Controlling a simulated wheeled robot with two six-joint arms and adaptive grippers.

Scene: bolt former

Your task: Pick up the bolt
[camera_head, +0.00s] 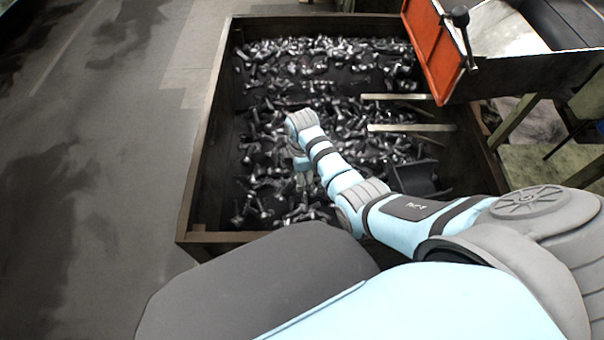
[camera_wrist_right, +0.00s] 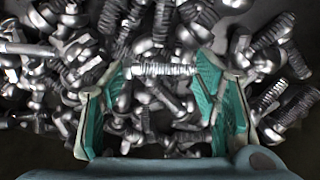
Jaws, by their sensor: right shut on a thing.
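Many grey metal bolts (camera_head: 345,125) lie in a loose heap in the bin. My right gripper (camera_head: 305,182) points down into the heap, left of the bin's middle, and is partly hidden by its own wrist. In the right wrist view my right gripper (camera_wrist_right: 160,88) has its two green-padded fingers set apart, shut on a bolt (camera_wrist_right: 160,70). This threaded bolt lies crosswise between the pads, near the fingertips. My left gripper is not in view.
The bin has a raised dark rim (camera_head: 205,145) on its sides. Pale bars (camera_head: 405,128) stick out over the heap at right. An orange panel (camera_head: 433,45) and a metal chute stand at the upper right. Open floor (camera_head: 90,180) lies to the left.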

